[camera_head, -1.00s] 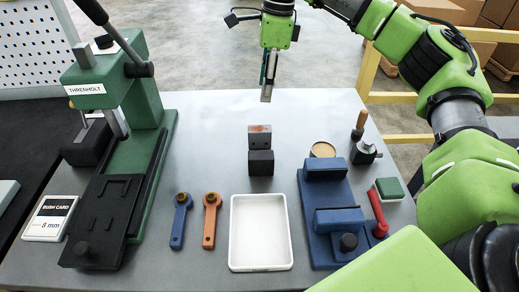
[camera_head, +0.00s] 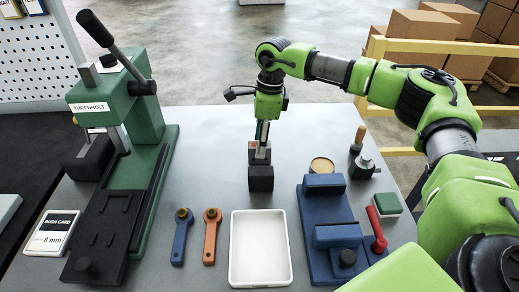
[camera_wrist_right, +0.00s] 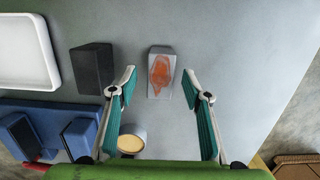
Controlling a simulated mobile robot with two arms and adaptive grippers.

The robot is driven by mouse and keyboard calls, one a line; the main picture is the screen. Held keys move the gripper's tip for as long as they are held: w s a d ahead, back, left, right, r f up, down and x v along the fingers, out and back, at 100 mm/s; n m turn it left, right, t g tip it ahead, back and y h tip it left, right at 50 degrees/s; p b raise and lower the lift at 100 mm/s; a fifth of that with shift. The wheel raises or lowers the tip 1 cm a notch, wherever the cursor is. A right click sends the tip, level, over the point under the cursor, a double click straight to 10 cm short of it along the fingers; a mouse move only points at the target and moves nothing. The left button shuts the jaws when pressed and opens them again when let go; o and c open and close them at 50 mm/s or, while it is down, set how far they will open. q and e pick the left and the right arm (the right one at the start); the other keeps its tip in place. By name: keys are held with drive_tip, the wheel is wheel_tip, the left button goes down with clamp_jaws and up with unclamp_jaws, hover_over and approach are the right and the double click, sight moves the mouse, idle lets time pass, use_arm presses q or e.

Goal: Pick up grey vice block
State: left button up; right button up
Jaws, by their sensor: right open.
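The grey vice block (camera_head: 260,158) stands on the grey table directly behind a black block (camera_head: 261,179). In the right wrist view the grey block (camera_wrist_right: 153,89) shows an orange-red patch on top, with the black block (camera_wrist_right: 92,68) beside it to the left. My right gripper (camera_head: 262,138) points down over the grey block and partly hides it. In the wrist view its open fingers (camera_wrist_right: 159,80) appear on either side of the grey block, with visible gaps. No contact is evident. My left gripper is not in view.
A white tray (camera_head: 260,281) lies in front of the blocks. A blue vice (camera_head: 332,207) and a round tin (camera_head: 321,164) stand to the right. A green press (camera_head: 150,115), a blue wrench (camera_head: 181,238) and an orange wrench (camera_head: 211,238) are to the left.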

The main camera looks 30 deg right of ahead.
drive_tip(key=shift+w+a+f, duration=0.1)
drive_tip(key=shift+f, duration=0.75)
clamp_jaws()
drive_tip(key=shift+r, duration=0.1)
drive_tip(key=shift+r, duration=0.4)
wheel_tip(320, 180, up, 2)
drive_tip(key=shift+r+b, duration=0.2)
drive_tip(key=shift+b, duration=0.55)
drive_tip(key=s+a+r+b, duration=0.3)
drive_tip(key=s+a+r, duration=0.3)
drive_tip(key=s+r, duration=0.4)
drive_tip(key=shift+s, duration=1.3)
